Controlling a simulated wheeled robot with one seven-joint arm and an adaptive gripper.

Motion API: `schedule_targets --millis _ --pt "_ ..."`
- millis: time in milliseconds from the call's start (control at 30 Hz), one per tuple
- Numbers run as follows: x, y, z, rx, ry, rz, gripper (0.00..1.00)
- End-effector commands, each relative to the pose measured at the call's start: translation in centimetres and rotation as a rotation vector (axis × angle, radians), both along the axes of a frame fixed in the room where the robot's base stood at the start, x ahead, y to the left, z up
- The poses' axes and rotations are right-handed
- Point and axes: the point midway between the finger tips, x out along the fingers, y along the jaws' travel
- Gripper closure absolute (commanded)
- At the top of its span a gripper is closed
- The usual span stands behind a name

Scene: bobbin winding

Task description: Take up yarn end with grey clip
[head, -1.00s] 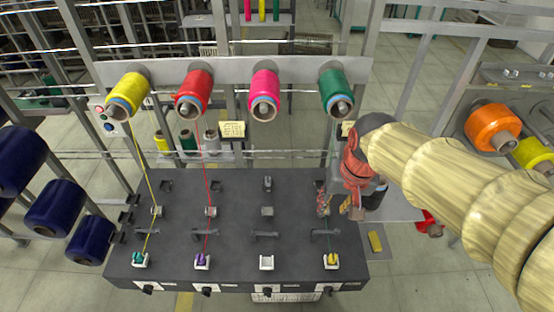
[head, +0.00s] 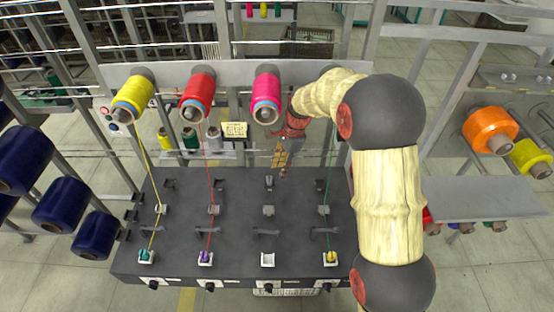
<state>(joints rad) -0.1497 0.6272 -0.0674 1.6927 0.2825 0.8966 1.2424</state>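The pink spool (head: 266,88) hangs third from the left on the rail, and I see no yarn running down from it. Below it, in the third lane of the dark machine deck (head: 240,235), a small grey piece (head: 268,181) stands at the back; I cannot tell whether it is the grey clip, and no pink yarn end can be made out. My gripper (head: 282,171) points down just right of and above that piece. Its fingers are small and blurred, so I cannot tell if they are open or hold anything.
Yellow (head: 134,96) and red (head: 198,95) spools feed yarns to the left lanes. A green yarn (head: 328,185) runs in the right lane; its spool is hidden behind my arm. The third lane's white holder (head: 267,260) is empty. Navy spools (head: 60,204) stand left.

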Motion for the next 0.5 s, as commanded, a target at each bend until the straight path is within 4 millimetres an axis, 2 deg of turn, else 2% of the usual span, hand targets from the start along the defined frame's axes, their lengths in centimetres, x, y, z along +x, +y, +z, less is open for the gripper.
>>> schedule_targets --millis 100,200,500 --pt "1.6 0.8 -0.1 0.016 0.024 -0.168 0.68" --pt "2.3 1.1 0.1 0.023 0.038 -0.267 0.68" --pt "2.6 1.4 -0.3 0.028 0.049 -0.331 0.68"
